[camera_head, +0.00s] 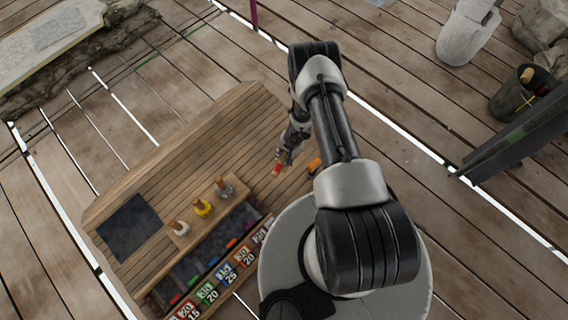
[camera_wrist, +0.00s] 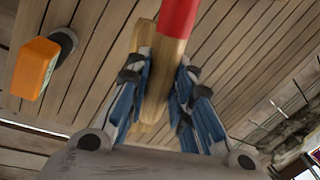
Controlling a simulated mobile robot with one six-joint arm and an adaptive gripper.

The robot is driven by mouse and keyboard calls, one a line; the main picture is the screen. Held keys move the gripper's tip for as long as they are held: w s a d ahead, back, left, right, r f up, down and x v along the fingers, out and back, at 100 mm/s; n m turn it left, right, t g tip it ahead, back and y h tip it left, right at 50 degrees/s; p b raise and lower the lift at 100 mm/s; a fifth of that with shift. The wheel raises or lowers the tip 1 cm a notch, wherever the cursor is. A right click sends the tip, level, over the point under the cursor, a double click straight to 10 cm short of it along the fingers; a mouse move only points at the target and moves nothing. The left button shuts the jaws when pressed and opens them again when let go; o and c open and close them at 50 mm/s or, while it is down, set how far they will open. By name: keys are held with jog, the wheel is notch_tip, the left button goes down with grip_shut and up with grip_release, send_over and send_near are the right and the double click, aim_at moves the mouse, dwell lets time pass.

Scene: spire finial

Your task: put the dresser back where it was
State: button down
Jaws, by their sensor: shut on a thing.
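My gripper (camera_wrist: 160,85) is shut on a pale wooden piece with a red band (camera_wrist: 178,18), its fingers on both sides of the wood. This is likely the dresser, though its full shape is hidden by the fingers and the frame edge. In the head view my gripper (camera_head: 286,157) is over the right end of the wooden bench, with the red part (camera_head: 277,168) just below it. I cannot tell if the held piece touches the bench top.
A bucket (camera_head: 520,95) stands far right.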

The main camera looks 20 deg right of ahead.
jog(key=b+x, duration=0.1)
jog(key=x, duration=0.1)
jog(key=b+x, duration=0.1)
jog(key=x, duration=0.1)
jog(key=s+d+b+x, duration=0.1)
jog(key=x, duration=0.2)
jog(key=shift+d+f, duration=0.1)
jog(key=shift+f, duration=0.2)
jog(key=shift+r, duration=0.1)
jog(key=c, duration=1.4)
grip_release()
